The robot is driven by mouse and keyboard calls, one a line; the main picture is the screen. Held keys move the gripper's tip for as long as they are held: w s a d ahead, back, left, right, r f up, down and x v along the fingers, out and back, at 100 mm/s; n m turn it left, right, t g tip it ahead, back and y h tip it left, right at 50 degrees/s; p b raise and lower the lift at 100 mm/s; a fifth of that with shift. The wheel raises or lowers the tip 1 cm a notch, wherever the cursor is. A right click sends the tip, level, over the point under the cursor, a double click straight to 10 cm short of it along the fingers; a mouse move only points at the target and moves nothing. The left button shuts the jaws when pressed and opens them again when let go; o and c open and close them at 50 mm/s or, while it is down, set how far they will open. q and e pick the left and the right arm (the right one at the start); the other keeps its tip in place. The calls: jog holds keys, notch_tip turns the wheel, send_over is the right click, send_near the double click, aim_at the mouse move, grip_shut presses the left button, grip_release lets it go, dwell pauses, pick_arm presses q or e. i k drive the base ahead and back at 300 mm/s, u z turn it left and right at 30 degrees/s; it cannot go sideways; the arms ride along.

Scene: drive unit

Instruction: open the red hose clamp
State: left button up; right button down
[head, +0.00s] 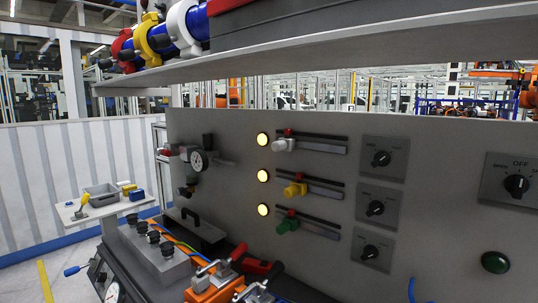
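The red hose clamp (122,45) is at the top left of the head view, around the far end of a blue hose (180,32) at the upper shelf. A yellow clamp (152,38) and a white clamp (186,26) are around the same hose, nearer to me. The red clamp is partly hidden behind the yellow one, and I cannot tell whether its latch is open or shut. Neither of my grippers is in view.
The grey shelf (330,45) juts out above an upright control panel (320,240) with lamps, sliders and knobs. Below are toggle clamps on an orange block (212,290) and a black case (195,235). A small side table (105,206) stands at left.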

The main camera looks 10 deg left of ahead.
aim_at(113, 52)
jog(key=k, duration=0.5)
jog(key=u, duration=2.6)
jog(key=i, duration=4.5)
jog(key=z, duration=2.95)
